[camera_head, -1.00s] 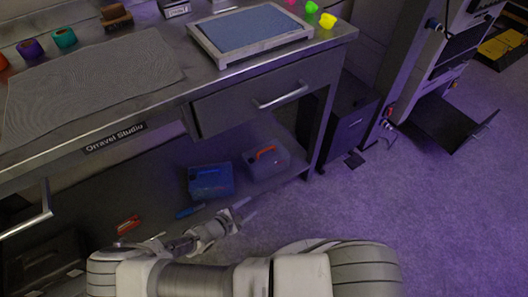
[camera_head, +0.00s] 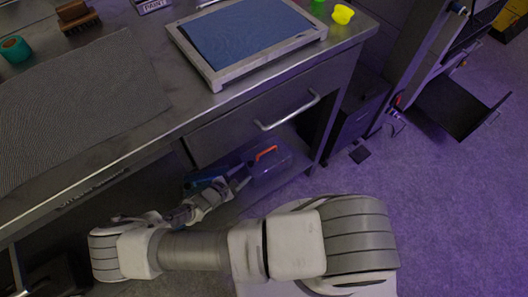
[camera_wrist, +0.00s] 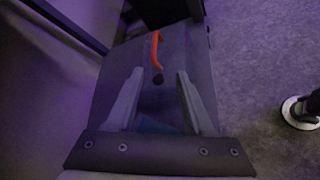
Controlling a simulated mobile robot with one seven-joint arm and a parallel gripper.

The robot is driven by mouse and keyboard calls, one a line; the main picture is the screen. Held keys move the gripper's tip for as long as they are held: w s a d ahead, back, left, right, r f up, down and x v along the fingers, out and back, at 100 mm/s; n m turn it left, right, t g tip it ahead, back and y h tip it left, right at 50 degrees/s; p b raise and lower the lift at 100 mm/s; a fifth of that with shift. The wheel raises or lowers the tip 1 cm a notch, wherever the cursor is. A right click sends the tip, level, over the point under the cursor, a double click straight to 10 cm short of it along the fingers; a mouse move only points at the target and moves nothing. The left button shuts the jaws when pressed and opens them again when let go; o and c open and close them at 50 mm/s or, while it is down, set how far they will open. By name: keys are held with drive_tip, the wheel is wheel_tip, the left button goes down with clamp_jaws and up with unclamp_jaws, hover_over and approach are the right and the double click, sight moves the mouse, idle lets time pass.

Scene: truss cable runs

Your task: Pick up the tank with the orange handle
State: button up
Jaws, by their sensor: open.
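The tank (camera_head: 268,168) is a grey box with an orange handle (camera_head: 266,153) on top. It stands on the low shelf under the workbench. In the wrist view the tank (camera_wrist: 187,62) lies straight ahead, its orange handle (camera_wrist: 156,50) beyond my fingertips and a dark round spot just below it. My gripper (camera_wrist: 158,75) is open, with nothing seen between its fingers. In the head view my gripper (camera_head: 239,178) is just left of the tank, and whether it touches is unclear. My arm hides part of the shelf.
The workbench (camera_head: 140,118) overhangs the shelf, with a drawer handle (camera_head: 287,112) above the tank. A blue box (camera_head: 204,182) is partly hidden behind my gripper, left of the tank. A dark cabinet (camera_head: 352,112) stands to the right.

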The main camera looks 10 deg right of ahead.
drive_tip(key=w, duration=0.1)
drive_tip(key=b, duration=0.4)
approach(266, 151)
drive_tip(key=shift+w+d+f, duration=0.3)
drive_tip(key=shift+d+f, duration=0.25)
drive_tip(key=shift+w+d+f, duration=0.3)
drive_tip(key=shift+d+f, duration=0.25)
drive_tip(key=shift+d, duration=0.05)
drive_tip(key=shift+w+b+x, duration=0.15)
drive_tip(key=shift+b+x, duration=0.65)
drive_tip(key=shift+x, duration=0.7)
drive_tip(key=shift+w+b+x, duration=0.15)
drive_tip(key=shift+b+x, duration=0.6)
drive_tip(key=shift+x, duration=0.7)
drive_tip(key=shift+a+r, duration=0.15)
drive_tip(key=shift+r, duration=0.1)
clamp_jaws()
